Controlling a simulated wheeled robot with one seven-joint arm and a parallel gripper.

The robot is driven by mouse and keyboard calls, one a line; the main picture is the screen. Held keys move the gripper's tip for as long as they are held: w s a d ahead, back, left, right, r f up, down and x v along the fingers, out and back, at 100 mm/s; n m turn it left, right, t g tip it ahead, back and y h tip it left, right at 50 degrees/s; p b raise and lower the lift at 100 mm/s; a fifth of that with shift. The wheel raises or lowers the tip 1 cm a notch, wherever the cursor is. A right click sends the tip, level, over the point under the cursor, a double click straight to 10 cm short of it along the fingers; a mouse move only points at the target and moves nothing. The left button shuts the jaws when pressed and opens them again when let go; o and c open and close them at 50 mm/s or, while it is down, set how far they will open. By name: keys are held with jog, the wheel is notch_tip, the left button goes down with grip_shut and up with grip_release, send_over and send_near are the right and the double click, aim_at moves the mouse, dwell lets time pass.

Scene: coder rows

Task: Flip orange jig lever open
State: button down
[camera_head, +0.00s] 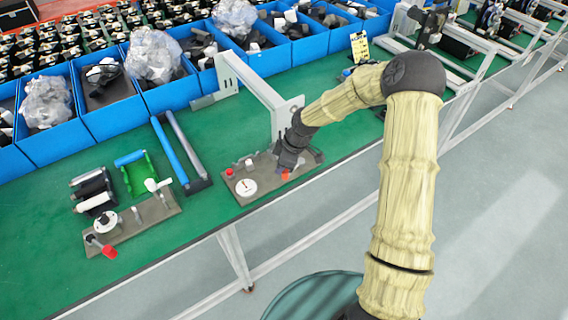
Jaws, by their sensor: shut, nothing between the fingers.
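A grey jig plate (258,195) lies near the front edge of the green table. It carries a white round dial (246,187) and a small red knob (229,172). An orange-red lever tip (285,175) shows at the right side of this plate, just below my gripper (284,165). My gripper is shut with nothing in it and points down over the plate. It hides part of the lever, and I cannot tell whether they touch. A second jig plate (140,222) lies to the left, with a red-orange handle (109,252) at its front end.
A grey upright frame (258,92) stands close behind my gripper. Blue tools (169,150), a green clamp-like piece (135,172) and black-and-white rollers (93,192) lie to the left. Blue bins (110,115) line the back. Bare green table (40,245) shows at the left.

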dwell(0.4)
jog(key=p+v, duration=0.8)
jog(key=v, duration=0.2)
jog(key=shift+s+p, duration=0.2)
jog(key=shift+p, duration=0.1)
jog(key=s+d+r+m+h, duration=0.1)
jog(key=s+d+r+m, duration=0.2)
jog(key=s+r+m, duration=0.1)
jog(key=s+d+r+m+t+h, duration=0.1)
jog(key=s+d+r+m, duration=0.2)
jog(key=s, duration=0.6)
jog(key=s+d+r+m+h, duration=0.1)
jog(key=s+d+r+m, duration=0.2)
jog(key=s+r+m, duration=0.4)
jog(key=shift+d+r+m+t+h, duration=0.2)
jog(key=shift+m+t+h, duration=0.2)
jog(key=shift+m, duration=0.4)
